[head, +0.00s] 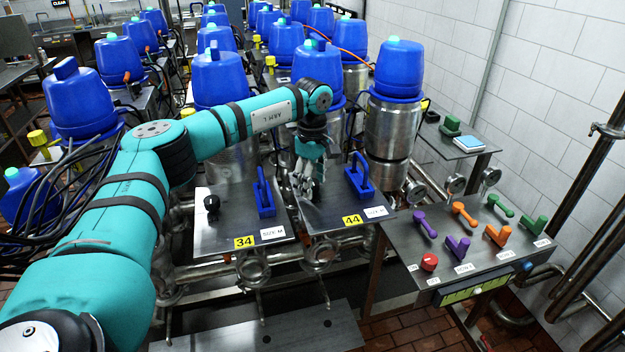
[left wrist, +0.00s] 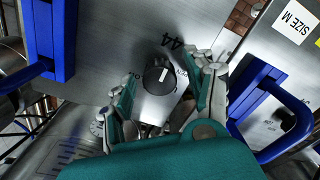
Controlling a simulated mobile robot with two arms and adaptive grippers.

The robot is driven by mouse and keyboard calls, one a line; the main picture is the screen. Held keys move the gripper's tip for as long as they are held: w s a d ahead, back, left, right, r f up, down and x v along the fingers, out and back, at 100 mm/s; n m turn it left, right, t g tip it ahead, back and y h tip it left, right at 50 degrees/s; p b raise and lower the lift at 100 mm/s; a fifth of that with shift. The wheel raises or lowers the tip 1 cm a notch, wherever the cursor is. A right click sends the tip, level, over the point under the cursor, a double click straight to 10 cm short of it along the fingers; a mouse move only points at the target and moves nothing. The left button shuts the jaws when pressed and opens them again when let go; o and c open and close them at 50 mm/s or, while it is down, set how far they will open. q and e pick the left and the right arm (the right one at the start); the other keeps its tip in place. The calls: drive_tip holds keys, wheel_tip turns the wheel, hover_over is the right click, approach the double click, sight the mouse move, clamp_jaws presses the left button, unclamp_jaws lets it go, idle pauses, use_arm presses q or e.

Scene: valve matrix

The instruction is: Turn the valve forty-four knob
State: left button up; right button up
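The valve forty-four knob (left wrist: 158,77) is black and round with a white pointer mark, on a metal panel (head: 325,217) bearing the number 44. In the head view my left gripper (head: 305,182) hangs over this panel and hides the knob. In the left wrist view the gripper (left wrist: 166,84) is open, with its fingers on either side of the knob. No contact with the knob is visible; I cannot tell the exact gap in depth. My right gripper is in neither view.
A blue handle (head: 360,178) stands right of the gripper on panel 44. Panel 34, to the left, has another blue handle (head: 263,195) and a black knob (head: 211,205). A metal table (head: 400,250) with coloured handles and a red knob (head: 429,262) stands at right. Blue-topped canisters stand behind.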

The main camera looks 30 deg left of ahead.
use_arm(q)
drive_tip(key=c, duration=1)
drive_tip(key=n, duration=0.4)
drive_tip(key=shift+n+b, duration=0.3)
drive_tip(key=shift+b, duration=0.1)
drive_tip(key=n, duration=0.5)
drive_tip(key=shift+b, duration=0.3)
drive_tip(key=n, duration=0.5)
drive_tip(key=shift+n, duration=0.4)
drive_tip(key=n, duration=0.4)
drive_tip(key=shift+w+r, duration=0.1)
drive_tip(key=shift+n, duration=0.3)
